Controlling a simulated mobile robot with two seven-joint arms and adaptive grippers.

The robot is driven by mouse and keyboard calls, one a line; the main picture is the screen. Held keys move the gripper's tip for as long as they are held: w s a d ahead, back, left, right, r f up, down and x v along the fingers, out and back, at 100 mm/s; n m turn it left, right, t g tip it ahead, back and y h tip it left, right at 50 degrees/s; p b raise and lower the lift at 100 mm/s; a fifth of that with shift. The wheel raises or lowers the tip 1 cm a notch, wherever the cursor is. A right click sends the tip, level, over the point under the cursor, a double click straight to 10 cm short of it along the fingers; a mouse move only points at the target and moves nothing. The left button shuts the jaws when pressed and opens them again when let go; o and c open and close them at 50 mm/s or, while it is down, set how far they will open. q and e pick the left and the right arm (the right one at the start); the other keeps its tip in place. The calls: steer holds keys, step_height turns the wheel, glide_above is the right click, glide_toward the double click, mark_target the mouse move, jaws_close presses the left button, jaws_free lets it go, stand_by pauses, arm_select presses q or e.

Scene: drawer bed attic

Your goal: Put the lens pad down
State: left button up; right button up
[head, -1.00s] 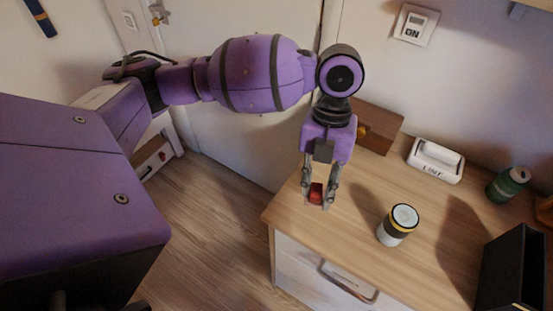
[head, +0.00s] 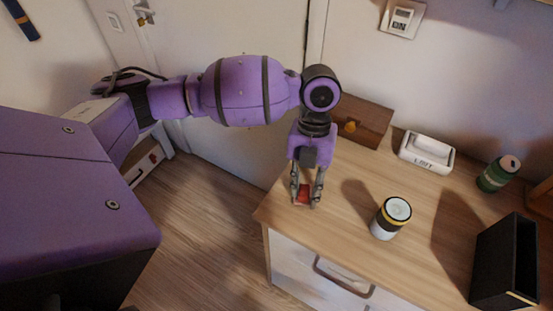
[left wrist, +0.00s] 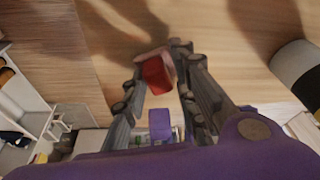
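The lens pad appears to be the small red block with a paler pinkish face (head: 302,196), between the fingertips of my left gripper (head: 305,192). The left gripper points down over the near left corner of the wooden desk top (head: 345,225). In the left wrist view, the red pad (left wrist: 157,77) sits between the two fingertips (left wrist: 160,55), which look closed against its sides. The pad is low, close to the wood; I cannot tell whether it touches. My right gripper is not in view.
A white and black jar (head: 391,218) stands right of the gripper. Behind are a brown wooden box (head: 362,118), a white LINT holder (head: 427,152) and a green can (head: 497,174). A black open box (head: 503,262) stands at right. The drawer handle (head: 343,278) is below the desk edge.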

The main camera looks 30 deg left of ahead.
arm_select(q)
steer(key=o, duration=0.4)
steer(key=shift+r, duration=0.1)
steer(key=v, duration=1.2)
steer(key=shift+r, duration=0.1)
